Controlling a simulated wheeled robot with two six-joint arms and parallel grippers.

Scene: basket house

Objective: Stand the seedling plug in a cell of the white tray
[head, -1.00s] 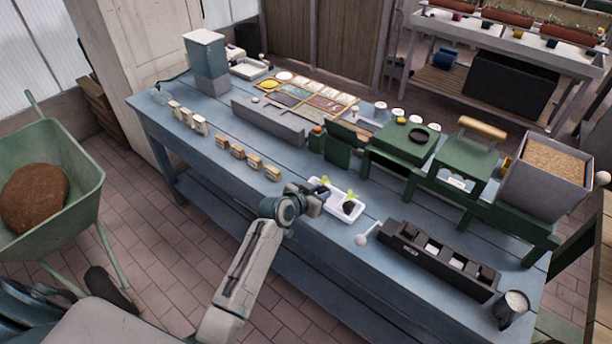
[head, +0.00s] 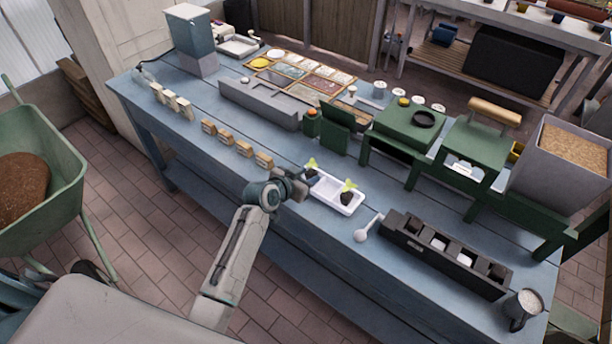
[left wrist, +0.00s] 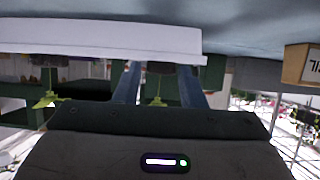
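The white tray (head: 345,208) lies on the blue bench near its front edge. One seedling plug (head: 347,198), dark with bright green leaves, is in its right part. A second seedling (head: 312,163) shows at the tray's left end, beside my left gripper (head: 303,180). In the left wrist view, which looks upside down, the tray (left wrist: 100,40) spans the top. The left gripper's two fingers (left wrist: 160,82) stand apart, with green leaves (left wrist: 157,101) between them. Whether the fingers touch that plug is unclear. The other seedling's leaves (left wrist: 46,101) show at the left. My right gripper is out of view.
A white scoop-like tool (head: 366,228) and a black block with several wells (head: 445,255) lie right of the tray. Wooden labelled blocks (head: 243,149) stand to the left. Green stands (head: 405,130) are behind. A metal cup (head: 522,308) is at the right front.

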